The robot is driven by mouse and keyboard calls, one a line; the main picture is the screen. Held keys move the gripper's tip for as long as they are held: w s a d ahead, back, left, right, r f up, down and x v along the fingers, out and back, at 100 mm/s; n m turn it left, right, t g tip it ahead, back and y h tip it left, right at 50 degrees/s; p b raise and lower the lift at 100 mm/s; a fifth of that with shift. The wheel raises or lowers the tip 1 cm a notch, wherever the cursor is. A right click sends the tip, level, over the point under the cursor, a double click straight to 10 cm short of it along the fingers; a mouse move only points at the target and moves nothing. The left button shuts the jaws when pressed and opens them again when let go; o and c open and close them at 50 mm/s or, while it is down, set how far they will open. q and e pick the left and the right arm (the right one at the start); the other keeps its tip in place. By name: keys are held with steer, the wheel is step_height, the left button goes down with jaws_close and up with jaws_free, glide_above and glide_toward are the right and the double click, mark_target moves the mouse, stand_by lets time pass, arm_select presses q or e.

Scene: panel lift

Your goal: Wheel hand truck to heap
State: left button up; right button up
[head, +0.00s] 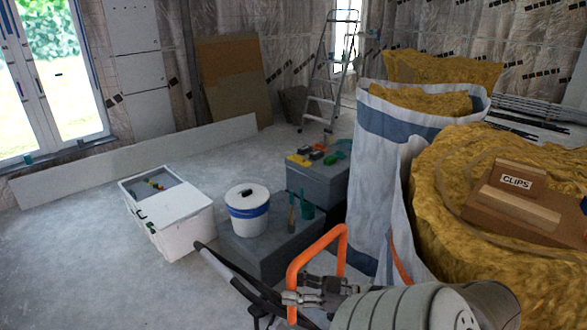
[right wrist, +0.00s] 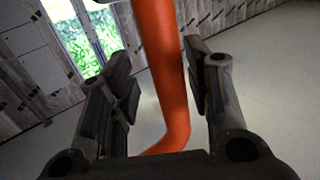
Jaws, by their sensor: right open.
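The hand truck's orange tubular handle (head: 318,240) rises as a loop at the lower middle of the head view. My right gripper (head: 295,298) is at the left upright of this handle. In the right wrist view, the orange tube (right wrist: 165,75) runs between the two open fingers of my right gripper (right wrist: 160,85), with gaps visible on both sides. The lower part of the hand truck is hidden or out of frame. My left gripper does not show. I cannot tell which pile is the heap.
Yellow insulation (head: 450,190) bearing a cardboard clips box (head: 510,180) and a tall white bag (head: 375,170) crowd the right. A white crate (head: 180,235), a bucket (head: 247,215) and grey boxes (head: 320,190) stand mid-room. A stepladder (head: 322,100) stands behind. Floor at left (head: 70,265) is clear.

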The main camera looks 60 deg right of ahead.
steer(key=v, duration=0.7)
steer(key=shift+s, duration=0.3)
stand_by(0.3)
